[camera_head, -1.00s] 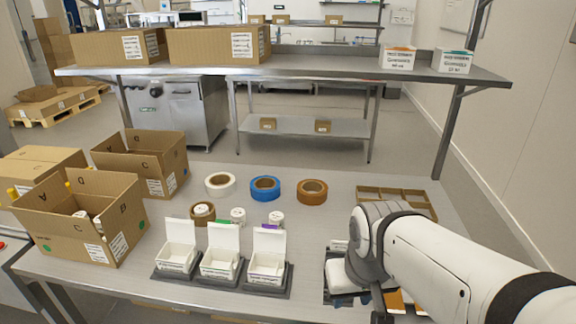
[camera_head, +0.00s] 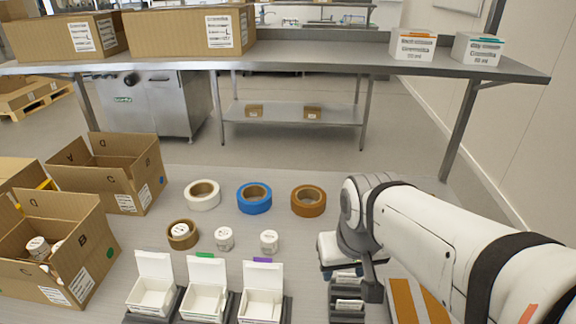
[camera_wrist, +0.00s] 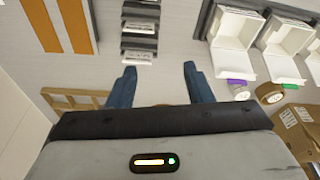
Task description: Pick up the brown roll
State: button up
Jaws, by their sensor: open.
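An orange-brown tape roll (camera_head: 322,201) lies flat on the table in the head view, at the right end of a row with a blue roll (camera_head: 254,206) and a white roll (camera_head: 202,203). A smaller, darker brown roll (camera_head: 173,243) lies nearer, with a white-lidded jar at its opening. A brownish roll (camera_wrist: 268,93) also shows at the right of the wrist view. My gripper (camera_wrist: 159,68) is open, its two blue fingers apart with bare table between their tips. The arm hides the fingers in the head view.
Three open white boxes (camera_head: 205,302) stand in dark holders at the front, with two jars (camera_head: 224,239) behind them. Open cardboard cartons (camera_head: 90,250) stand at left. A metal shelf (camera_head: 330,62) spans the back. Orange-striped packaging (camera_head: 403,300) lies by my arm.

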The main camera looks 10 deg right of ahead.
jog(key=w+d+f+m+h+b, duration=0.1)
jog(key=w+m+b, duration=0.1)
jog(key=w, duration=0.8)
jog(key=w+d+f+m+b, duration=0.2)
jog(key=w, duration=0.8)
jog(key=m+t+h+b, duration=0.1)
jog(key=m+b, duration=0.1)
jog(key=m, duration=0.1)
send_near(322, 200)
notch_tip(322, 200, down, 2)
jog(key=shift+w+d+f, duration=0.35)
jog(key=shift+h, duration=0.3)
jog(key=x, duration=0.7)
jog(key=shift+w+a+f, duration=0.15)
jog(key=shift+f, duration=0.05)
jog(key=shift+c, duration=0.6)
grip_shut()
